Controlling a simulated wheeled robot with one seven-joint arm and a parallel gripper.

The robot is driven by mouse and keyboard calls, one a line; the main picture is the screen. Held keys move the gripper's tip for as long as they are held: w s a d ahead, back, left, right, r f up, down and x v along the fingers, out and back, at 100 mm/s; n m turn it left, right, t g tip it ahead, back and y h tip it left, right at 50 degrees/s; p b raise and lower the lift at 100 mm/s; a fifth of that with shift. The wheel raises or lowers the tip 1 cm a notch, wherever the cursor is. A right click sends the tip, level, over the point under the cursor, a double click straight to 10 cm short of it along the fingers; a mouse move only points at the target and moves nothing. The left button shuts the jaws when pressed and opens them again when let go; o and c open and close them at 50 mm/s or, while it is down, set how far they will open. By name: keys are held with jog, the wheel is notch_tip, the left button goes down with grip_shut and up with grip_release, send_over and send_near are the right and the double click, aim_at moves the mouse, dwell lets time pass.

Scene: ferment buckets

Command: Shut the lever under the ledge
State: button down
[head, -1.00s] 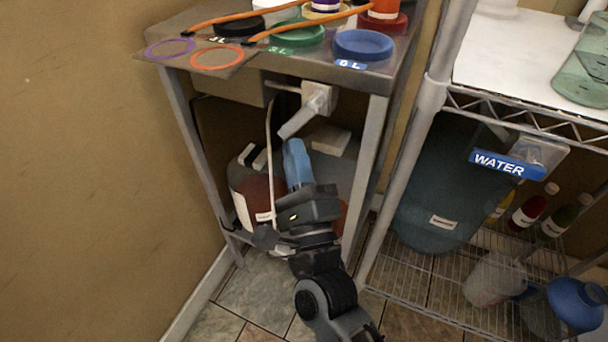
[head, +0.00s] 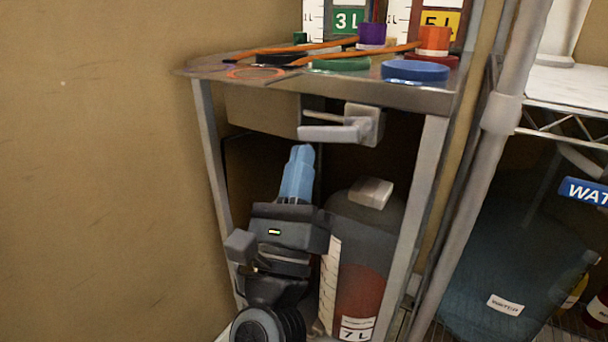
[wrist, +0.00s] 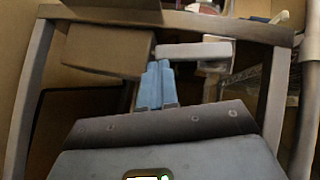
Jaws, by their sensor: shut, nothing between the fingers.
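The pale grey lever (head: 334,132) sits under the front of the metal ledge (head: 440,98). Its handle reaches left from a square mount (head: 368,122) and looks about level in the head view. It also shows in the wrist view (wrist: 195,50), beyond my fingertips. My gripper (head: 302,152), with blue fingers, is shut and empty, pointing up just below the handle's left part. The fingers also show in the wrist view (wrist: 157,72). A small gap shows between fingertips and handle in the head view; I cannot tell their difference in depth.
A 7 L jug (head: 362,255) with a pale cap stands under the ledge, right of my gripper. A box-like block (head: 262,110) hangs left of the lever. Metal legs (head: 425,200) flank the opening. Coloured lids (head: 415,70) and orange tongs lie on top.

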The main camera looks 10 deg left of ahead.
jog(key=s+f+b, duration=0.3)
jog(key=s+f, duration=0.4)
jog(key=f, duration=0.4)
jog(key=shift+s+a, duration=0.15)
jog(key=shift+s, duration=0.05)
